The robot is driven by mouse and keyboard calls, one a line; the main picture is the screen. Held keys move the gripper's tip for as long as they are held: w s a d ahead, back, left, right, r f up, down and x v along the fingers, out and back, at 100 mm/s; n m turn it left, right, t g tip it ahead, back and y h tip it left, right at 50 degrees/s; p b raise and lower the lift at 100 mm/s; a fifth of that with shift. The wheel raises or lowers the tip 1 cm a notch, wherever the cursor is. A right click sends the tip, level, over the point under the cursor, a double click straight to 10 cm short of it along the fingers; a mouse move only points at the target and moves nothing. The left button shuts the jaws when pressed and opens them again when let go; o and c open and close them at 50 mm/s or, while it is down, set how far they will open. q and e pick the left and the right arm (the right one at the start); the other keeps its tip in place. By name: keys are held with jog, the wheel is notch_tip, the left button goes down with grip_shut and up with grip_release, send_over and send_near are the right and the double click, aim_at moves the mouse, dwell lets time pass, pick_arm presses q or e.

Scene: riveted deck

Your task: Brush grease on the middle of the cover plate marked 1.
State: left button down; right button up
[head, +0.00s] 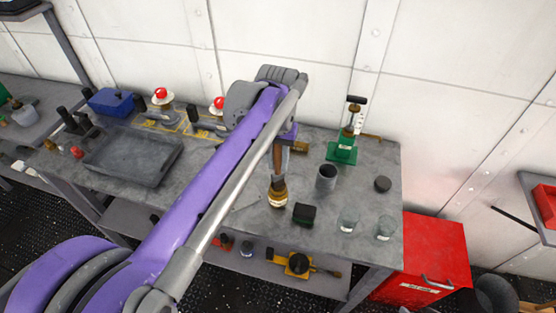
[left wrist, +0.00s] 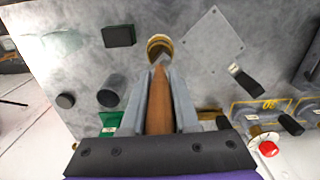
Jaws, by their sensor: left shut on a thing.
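My left gripper (head: 283,146) is shut on a brush with a brown wooden handle (left wrist: 159,108), held bristle end down. The brush (head: 277,160) points at the mouth of a small amber jar with a pale label (head: 278,196). The jar also shows in the left wrist view (left wrist: 160,42). The bristles are hidden, and I cannot tell how deep the tip sits in the jar. A flat square grey plate with corner holes (left wrist: 212,40) lies on the bench beside the jar. I can read no number on it. In the head view my arm hides most of it. My right gripper is out of view.
Near the jar stand a black block (head: 304,213), a grey cup (head: 326,178), a green-based press (head: 343,150), a black puck (head: 382,184) and two clear glasses (head: 348,219). A grey tray (head: 130,155) and red-knobbed fixtures (head: 160,96) lie left.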

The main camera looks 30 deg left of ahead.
aim_at(278, 173)
pick_arm(q)
jog(key=shift+f, duration=0.55)
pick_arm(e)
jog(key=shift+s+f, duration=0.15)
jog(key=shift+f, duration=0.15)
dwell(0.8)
pick_arm(q)
jog(key=shift+r, duration=0.1)
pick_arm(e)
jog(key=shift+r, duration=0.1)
pick_arm(q)
notch_tip(278, 173, up, 7)
jog(key=p, duration=0.3)
jog(key=shift+p, duration=0.3)
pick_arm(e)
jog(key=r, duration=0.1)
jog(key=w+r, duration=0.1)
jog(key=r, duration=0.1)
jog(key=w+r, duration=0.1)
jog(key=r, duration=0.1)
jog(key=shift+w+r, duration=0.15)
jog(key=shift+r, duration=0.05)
